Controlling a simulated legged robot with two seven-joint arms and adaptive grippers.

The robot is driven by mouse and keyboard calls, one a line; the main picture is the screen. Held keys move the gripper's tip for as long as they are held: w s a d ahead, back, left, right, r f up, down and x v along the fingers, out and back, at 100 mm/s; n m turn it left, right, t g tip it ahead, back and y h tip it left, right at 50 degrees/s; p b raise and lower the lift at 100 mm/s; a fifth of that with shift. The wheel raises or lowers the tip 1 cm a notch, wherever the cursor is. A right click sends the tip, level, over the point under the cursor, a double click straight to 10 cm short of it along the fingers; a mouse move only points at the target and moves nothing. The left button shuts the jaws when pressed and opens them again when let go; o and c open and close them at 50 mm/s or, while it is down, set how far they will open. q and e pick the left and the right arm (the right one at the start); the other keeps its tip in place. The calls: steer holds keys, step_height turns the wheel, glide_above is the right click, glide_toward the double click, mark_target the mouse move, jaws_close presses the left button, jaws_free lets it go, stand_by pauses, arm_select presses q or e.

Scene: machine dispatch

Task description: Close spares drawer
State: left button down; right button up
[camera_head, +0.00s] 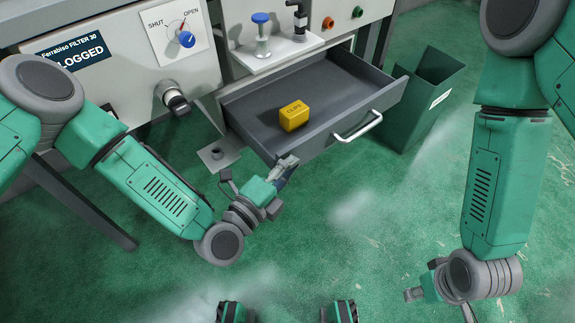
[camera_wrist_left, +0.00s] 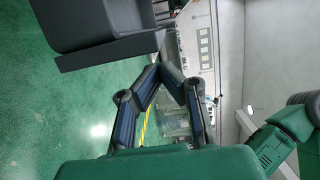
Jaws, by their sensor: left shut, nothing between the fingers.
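The spares drawer (camera_head: 315,84) is a grey drawer pulled well out from under the bench, with a light bar handle (camera_head: 358,127) on its front panel. A yellow box marked CLIPS (camera_head: 294,115) sits inside it. My left gripper (camera_head: 287,166) is shut and empty, just in front of the drawer's near left front corner; I cannot tell whether it touches. The left wrist view shows the closed fingers (camera_wrist_left: 160,75) beside the drawer's dark edge (camera_wrist_left: 110,50). My right gripper (camera_head: 435,295) hangs low at the right, away from the drawer; its fingers are unclear.
A green bin (camera_head: 425,95) stands just right of the drawer. A panel with a blue SHUT/OPEN knob (camera_head: 186,39) and a pipe fitting (camera_head: 176,100) are at the left. A blue-topped plunger (camera_head: 262,35) stands on the shelf above. The green floor in front is clear.

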arm_select(q)
steer(key=shift+w+a, duration=0.35)
arm_select(e)
steer(key=shift+f, duration=0.15)
arm_select(q)
steer(key=shift+w, duration=0.1)
